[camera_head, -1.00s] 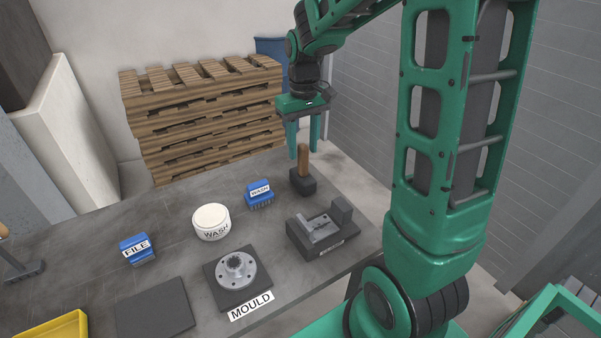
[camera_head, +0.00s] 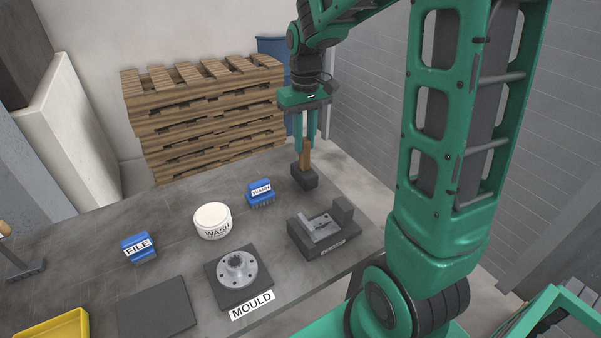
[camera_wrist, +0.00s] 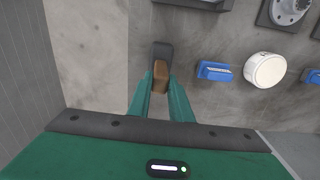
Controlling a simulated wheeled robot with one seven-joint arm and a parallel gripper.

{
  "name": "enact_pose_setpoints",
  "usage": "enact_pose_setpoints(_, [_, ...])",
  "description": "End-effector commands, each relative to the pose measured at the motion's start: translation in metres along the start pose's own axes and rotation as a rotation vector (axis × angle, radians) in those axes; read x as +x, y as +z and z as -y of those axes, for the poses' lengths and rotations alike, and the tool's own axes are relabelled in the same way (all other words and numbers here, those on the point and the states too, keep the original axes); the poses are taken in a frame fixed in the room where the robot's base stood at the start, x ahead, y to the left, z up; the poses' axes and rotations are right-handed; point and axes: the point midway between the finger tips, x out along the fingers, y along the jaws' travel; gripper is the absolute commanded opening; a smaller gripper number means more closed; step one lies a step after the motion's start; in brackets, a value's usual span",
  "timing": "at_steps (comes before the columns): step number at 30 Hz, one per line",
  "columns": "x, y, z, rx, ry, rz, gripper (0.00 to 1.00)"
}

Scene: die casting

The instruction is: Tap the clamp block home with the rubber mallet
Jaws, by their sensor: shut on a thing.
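The rubber mallet has a black head and a wooden handle (camera_head: 304,159) pointing up. Its head (camera_head: 304,179) is at the far right part of the bench; I cannot tell whether it touches the bench top. My gripper (camera_head: 305,143) is above it, pointing down, with its green fingers shut on the handle. The wrist view shows the handle (camera_wrist: 160,73) between the fingertips (camera_wrist: 160,82) and the black head beyond. The dark clamp fixture (camera_head: 311,245) stands on the bench in front of the mallet, with a grey metal piece (camera_head: 322,228) in it and a raised block (camera_head: 342,210) at its right end.
A blue wash brush (camera_head: 260,193), a white wash tub (camera_head: 212,221), a blue file brush (camera_head: 138,247) and the mould (camera_head: 238,268) stand left of the fixture. A yellow tray (camera_head: 55,328) is at front left. Pallets (camera_head: 205,115) are stacked behind the bench.

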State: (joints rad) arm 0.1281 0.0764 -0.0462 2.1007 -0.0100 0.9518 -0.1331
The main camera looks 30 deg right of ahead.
Motion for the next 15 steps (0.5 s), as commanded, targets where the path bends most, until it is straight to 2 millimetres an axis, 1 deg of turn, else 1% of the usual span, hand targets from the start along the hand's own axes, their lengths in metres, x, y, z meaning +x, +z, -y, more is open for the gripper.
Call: enact_pose_setpoints(15, [-0.035, -0.001, 0.0, 0.0, 0.0, -0.003, 0.0])
